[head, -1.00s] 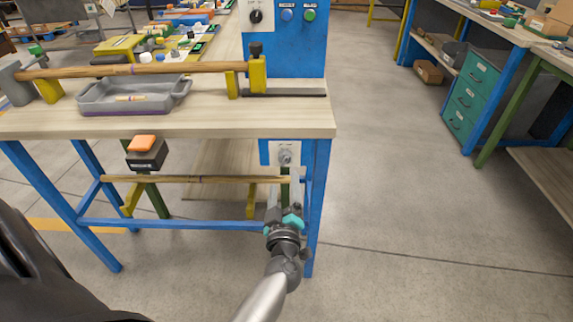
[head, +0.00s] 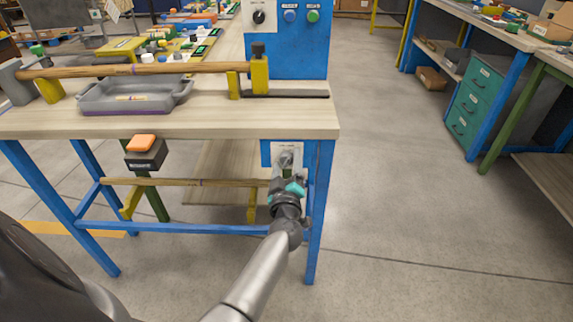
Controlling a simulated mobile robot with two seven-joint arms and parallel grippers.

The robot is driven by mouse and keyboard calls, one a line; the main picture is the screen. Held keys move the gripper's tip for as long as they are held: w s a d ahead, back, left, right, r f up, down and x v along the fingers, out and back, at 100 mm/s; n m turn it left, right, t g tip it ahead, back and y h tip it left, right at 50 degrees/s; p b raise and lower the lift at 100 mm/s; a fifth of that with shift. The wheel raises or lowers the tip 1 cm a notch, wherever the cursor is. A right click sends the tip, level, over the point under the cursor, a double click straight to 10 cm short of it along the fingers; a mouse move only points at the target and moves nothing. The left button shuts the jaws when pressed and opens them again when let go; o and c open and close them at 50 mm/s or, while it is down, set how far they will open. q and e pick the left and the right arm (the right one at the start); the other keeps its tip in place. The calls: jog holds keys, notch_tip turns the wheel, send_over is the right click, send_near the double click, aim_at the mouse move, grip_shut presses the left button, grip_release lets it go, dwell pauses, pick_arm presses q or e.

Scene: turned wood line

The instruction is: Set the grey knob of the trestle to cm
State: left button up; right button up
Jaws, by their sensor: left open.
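The grey knob (head: 286,158) sits on a small pale plate (head: 277,148) on a blue panel under the front right of the bench top. The plate's markings are too small to read, so I cannot tell where the knob points. My left gripper (head: 287,172) is open, just in front of and below the knob, and partly covers it. I cannot tell whether the fingers touch it. A wooden bar (head: 160,182) runs below the bench top on yellow rests. My right gripper is not in view.
The bench top (head: 230,117) overhangs the knob closely. A blue leg (head: 321,215) stands just right of my gripper. An orange button box (head: 146,153) hangs to the left. A grey tray (head: 180,96) and a long turned bar (head: 200,67) are above. Floor to the right is clear.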

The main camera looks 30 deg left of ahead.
pick_arm(q)
grip_shut()
dwell(0.4)
jog(key=shift+n, duration=0.4)
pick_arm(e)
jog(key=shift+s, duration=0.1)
pick_arm(q)
jog(key=shift+n, duration=1.5)
jog(key=shift+f+n, duration=0.1)
jog(key=shift+n, duration=2.6)
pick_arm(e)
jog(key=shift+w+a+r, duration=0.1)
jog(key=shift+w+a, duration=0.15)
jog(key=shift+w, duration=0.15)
